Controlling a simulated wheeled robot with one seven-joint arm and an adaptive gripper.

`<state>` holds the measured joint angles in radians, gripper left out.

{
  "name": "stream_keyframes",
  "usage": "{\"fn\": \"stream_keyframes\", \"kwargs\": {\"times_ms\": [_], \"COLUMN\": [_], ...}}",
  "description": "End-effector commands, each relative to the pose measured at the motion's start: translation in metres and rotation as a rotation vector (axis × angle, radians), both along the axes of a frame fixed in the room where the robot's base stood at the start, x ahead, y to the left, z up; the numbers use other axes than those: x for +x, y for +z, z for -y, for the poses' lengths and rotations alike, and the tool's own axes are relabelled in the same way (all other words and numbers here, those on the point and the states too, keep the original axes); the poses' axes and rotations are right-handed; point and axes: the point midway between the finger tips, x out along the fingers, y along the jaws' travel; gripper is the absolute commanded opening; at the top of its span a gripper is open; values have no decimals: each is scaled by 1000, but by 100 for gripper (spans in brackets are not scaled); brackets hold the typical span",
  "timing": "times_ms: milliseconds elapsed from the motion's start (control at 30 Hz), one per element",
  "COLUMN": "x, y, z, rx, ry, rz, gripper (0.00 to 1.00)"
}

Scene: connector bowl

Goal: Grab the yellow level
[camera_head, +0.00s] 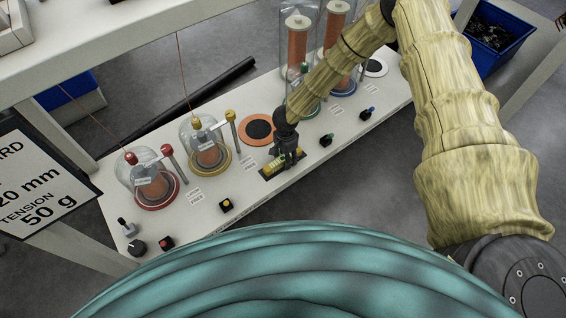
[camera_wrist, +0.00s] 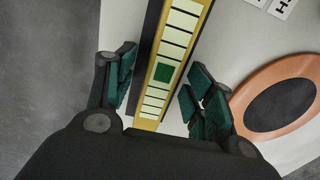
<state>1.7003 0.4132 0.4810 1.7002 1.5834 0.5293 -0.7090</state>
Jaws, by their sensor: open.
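The yellow level (camera_head: 271,171) lies on the white bench near its front edge, partly hidden by my gripper in the head view. In the wrist view the level (camera_wrist: 178,40) is a long yellow bar with dark borders, pale segments and a green square in its middle. My gripper (camera_head: 287,160) is right over it, pointing down. In the wrist view my gripper (camera_wrist: 160,95) is open, with one green-padded finger on each side of the level. A gap shows between the level and each finger pad. Whether the fingertips touch the bench cannot be told.
An orange ring with a dark centre (camera_head: 259,129) lies just behind the level. A yellow-based glass jar (camera_head: 208,150) and a red-based one (camera_head: 148,183) stand to the left. Coloured knobs, such as a yellow one (camera_head: 227,205), line the front edge. A blue bin (camera_head: 492,38) is at upper right.

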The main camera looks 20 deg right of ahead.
Motion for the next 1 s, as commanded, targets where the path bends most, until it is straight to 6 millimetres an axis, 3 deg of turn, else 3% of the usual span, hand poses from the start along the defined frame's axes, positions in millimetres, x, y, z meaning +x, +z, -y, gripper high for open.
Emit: {"fn": "stream_keyframes", "kwargs": {"times_ms": [200,500,800,1000], "x": [0,0,0,0], "y": [0,0,2,21], "z": [0,0,0,-1], "rx": [0,0,0,0], "ry": [0,0,0,1], "rz": [0,0,0,0], "gripper": [54,0,0,0]}}
